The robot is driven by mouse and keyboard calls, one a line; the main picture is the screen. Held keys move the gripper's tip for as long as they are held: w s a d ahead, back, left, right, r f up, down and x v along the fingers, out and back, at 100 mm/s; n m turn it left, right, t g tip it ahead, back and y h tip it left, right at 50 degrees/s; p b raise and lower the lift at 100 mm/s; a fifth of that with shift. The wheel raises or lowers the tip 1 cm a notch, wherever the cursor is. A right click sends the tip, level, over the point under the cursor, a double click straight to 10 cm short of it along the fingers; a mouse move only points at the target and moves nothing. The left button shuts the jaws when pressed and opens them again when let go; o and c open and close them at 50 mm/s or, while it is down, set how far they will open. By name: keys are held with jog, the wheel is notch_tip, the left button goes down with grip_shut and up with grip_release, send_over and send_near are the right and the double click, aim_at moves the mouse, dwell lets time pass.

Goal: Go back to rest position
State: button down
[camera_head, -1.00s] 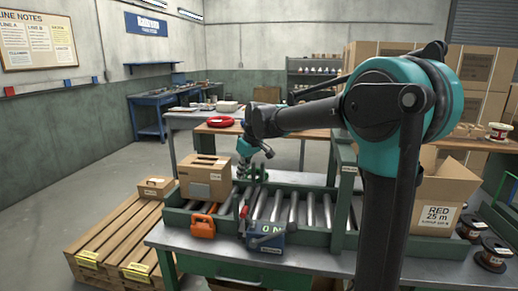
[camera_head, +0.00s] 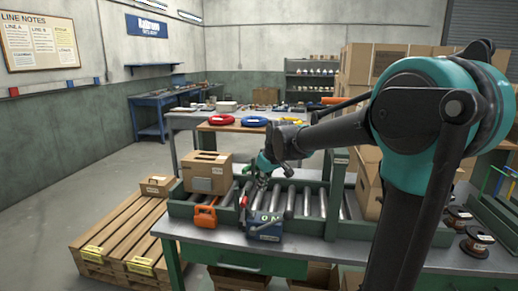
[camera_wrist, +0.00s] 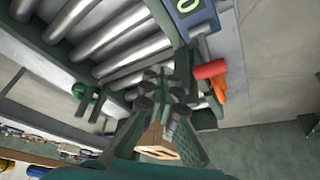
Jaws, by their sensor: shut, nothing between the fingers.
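My gripper (camera_head: 262,184) is shut and empty. It hangs at the end of my teal and dark arm, over the near left part of the roller conveyor (camera_head: 300,201). In the wrist view its fingers (camera_wrist: 163,82) are together with nothing between them, and the conveyor rollers (camera_wrist: 118,40) lie beyond them. Whether the fingertips touch anything below is hard to tell.
A cardboard box (camera_head: 207,172) stands left of my gripper. An orange padlock-like object (camera_head: 205,217) and a blue device (camera_head: 265,228) sit at the conveyor's front. Copper spools (camera_head: 477,241) are at right. Red (camera_head: 226,120), blue (camera_head: 254,121) and yellow coils lie behind.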

jog(key=s+d+f+m+t+h, duration=0.1)
jog(key=s+d+f+m, duration=0.1)
jog(key=d, duration=0.4)
jog(key=s+d+f+m+t, duration=0.1)
jog(key=s+d+f+m, duration=0.2)
jog(key=s+d+f, duration=0.2)
jog(key=s+d+f+m+t+h, duration=0.1)
jog(key=s+d+f+m, duration=0.1)
jog(key=s+d, duration=0.4)
jog(key=shift+s+d+f+h, duration=0.25)
jog(key=shift+d+f, duration=0.3)
jog(key=shift+f, duration=0.3)
jog(key=s+f+g, duration=0.2)
jog(key=s+f, duration=0.4)
jog(key=s, duration=0.5)
jog(key=shift+s+f+g, duration=0.2)
jog(key=shift+f+g, duration=0.1)
jog(key=shift+g, duration=0.1)
